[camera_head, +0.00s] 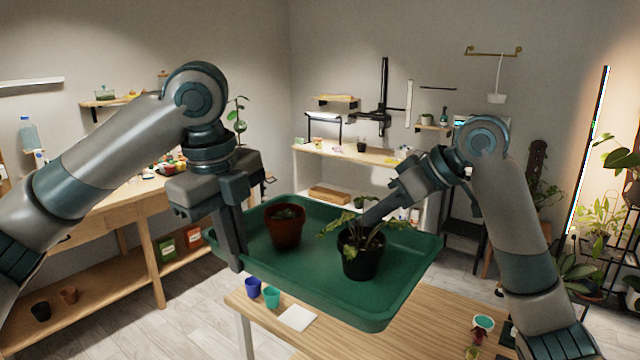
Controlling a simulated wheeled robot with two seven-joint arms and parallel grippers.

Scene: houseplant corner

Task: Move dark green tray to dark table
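The dark green tray (318,299) is in the middle of the view and seems to be above the wooden table, partly past its far left edge. It carries a terracotta pot (285,232) with a small plant and a black pot (361,262) with a leafy plant, both upright. My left gripper (236,262) points down at the tray's left edge and appears shut on its rim. My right gripper (368,218) reaches over the tray's far right side, just behind the leafy plant. Leaves hide its fingertips. I cannot pick out a dark table with certainty.
The light wooden table (425,312) below holds a blue cup (253,287), a teal cup (271,298) and a white card (297,318). A wooden workbench (130,205) stands left, a back bench (350,156) behind. A black stand (462,232) and plants are at right.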

